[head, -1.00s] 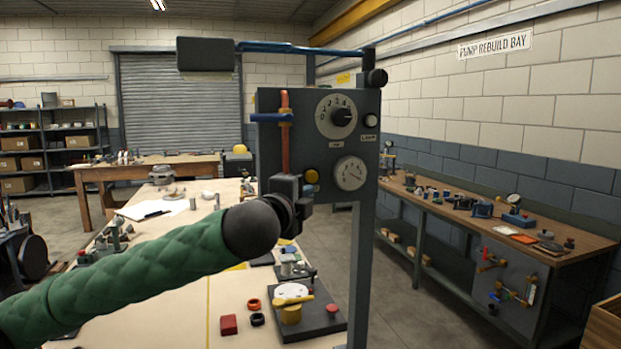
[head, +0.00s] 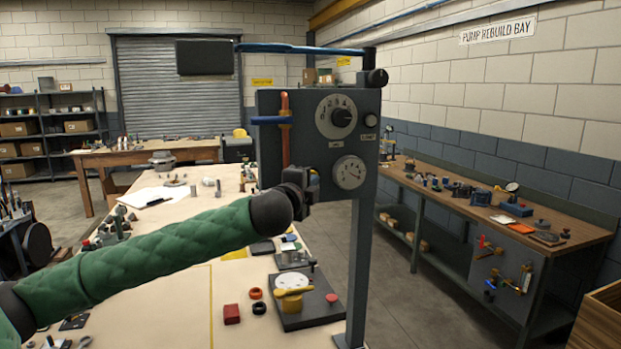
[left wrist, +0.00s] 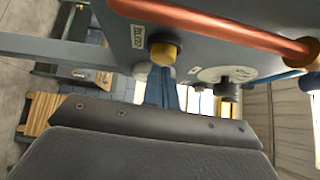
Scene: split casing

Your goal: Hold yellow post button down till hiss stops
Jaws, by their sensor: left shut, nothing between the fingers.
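The grey post panel (head: 268,105) stands upright over the bench. Its yellow button (left wrist: 164,50) shows at the upper middle of the left wrist view. In the head view my left gripper (head: 312,185) hides the button. The gripper is shut and empty, in front of the panel's lower left part. Its narrow blue-grey fingers (left wrist: 162,92) lie close by the button in the left wrist view; I cannot tell whether they touch it or whether it is pressed in. My right gripper is out of view.
A copper pipe (head: 285,130) runs down the panel's left side, with a blue lever (head: 271,120) across it. A numbered dial (head: 337,116) is above the gauge. The bench below holds a dark plate (head: 312,317) and loose parts. Open floor lies right of the post.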

